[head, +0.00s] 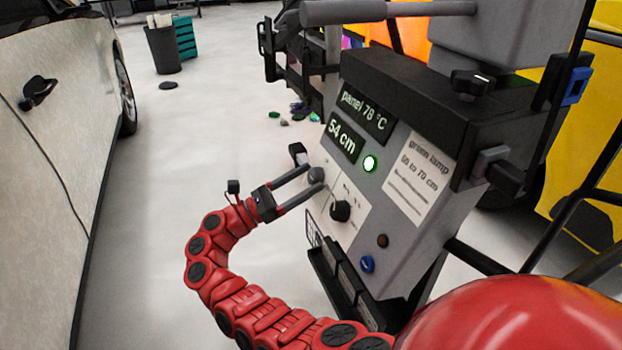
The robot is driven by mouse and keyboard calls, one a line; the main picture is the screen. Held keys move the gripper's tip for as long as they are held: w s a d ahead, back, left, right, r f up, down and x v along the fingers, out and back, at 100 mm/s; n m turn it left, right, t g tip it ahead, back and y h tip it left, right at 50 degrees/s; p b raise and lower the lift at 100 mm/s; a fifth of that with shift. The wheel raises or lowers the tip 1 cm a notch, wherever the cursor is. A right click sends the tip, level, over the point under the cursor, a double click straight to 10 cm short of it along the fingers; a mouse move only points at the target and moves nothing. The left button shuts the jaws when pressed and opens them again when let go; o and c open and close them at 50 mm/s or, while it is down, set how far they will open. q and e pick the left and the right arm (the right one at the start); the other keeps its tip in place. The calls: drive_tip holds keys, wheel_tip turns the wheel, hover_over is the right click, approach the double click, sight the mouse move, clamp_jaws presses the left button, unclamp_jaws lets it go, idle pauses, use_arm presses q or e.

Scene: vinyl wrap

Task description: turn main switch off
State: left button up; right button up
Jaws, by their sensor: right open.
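The control unit (392,215) is a grey box with a sloped front, and it carries the switches. A black rotary knob (340,211) sits on a light plate with small marks. A dark grey rounded knob (316,175) sits at the plate's upper left edge. A brown button (382,241) and a blue knob (367,264) are lower down. No readable label shows which one is the main switch. My right gripper (314,177) is open, its two fingers pointing at the dark grey knob. I cannot tell whether they touch it. My left gripper is out of view.
Displays read "panel 78 °C" (363,112) and "54 cm" (343,138). A green lamp (370,163) is lit beside a printed note (418,180). A black knob (472,83) is higher up.

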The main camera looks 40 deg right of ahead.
clamp_jaws()
idle(0.3)
